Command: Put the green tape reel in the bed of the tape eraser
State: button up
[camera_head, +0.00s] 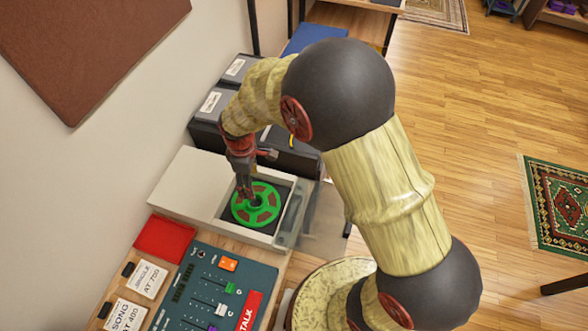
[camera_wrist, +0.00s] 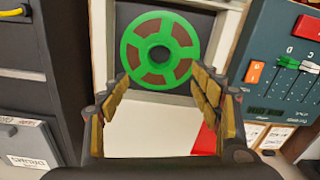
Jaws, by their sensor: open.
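The green tape reel (camera_head: 264,211) lies flat in the dark recessed bed (camera_head: 284,190) of the tape eraser, a pale box (camera_head: 189,184) on the bench. In the wrist view the reel (camera_wrist: 160,50) shows whole, with brown tape between its green spokes, inside the bed's pale rim. My gripper (camera_head: 246,196) is above the reel's left edge in the head view. In the wrist view my gripper (camera_wrist: 164,85) has its fingers wide apart with nothing between them, and the reel is beyond the tips. A small gap or contact cannot be told.
A teal mixer panel (camera_head: 205,290) with sliders stands in front of the eraser, beside a red pad (camera_head: 164,239) and label cards (camera_head: 146,279). Dark boxes (camera_head: 211,103) stand behind. A clear panel (camera_head: 318,218) is at the eraser's right side. Open wooden floor lies right.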

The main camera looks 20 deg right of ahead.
jog(key=s+d+r+m+t, duration=0.1)
jog(key=s+d+r+m, duration=0.25)
jog(key=r, duration=0.45)
jog(key=s+d+r+m+t, duration=0.2)
jog(key=s+d+r, duration=0.2)
jog(key=r, duration=0.4)
jog(key=s+d+r+m+t, duration=0.1)
jog(key=s+d+r+m, duration=0.2)
jog(key=r, duration=0.6)
jog(key=s+d+r+m, duration=0.1)
jog(key=s+r+m, duration=0.1)
jog(key=s, duration=0.2)
jog(key=s+d+r+m+t, duration=0.1)
jog(key=s+d+m, duration=0.1)
jog(key=s, duration=0.3)
jog(key=shift+s+d+r+t, duration=0.25)
jog(key=shift+d+r+t, duration=0.05)
jog(key=shift+r, duration=0.1)
notch_tip(320, 180, down, 2)
jog(key=shift+f+b, duration=0.1)
jog(key=shift+b, duration=1)
jog(key=shift+c, duration=1.1)
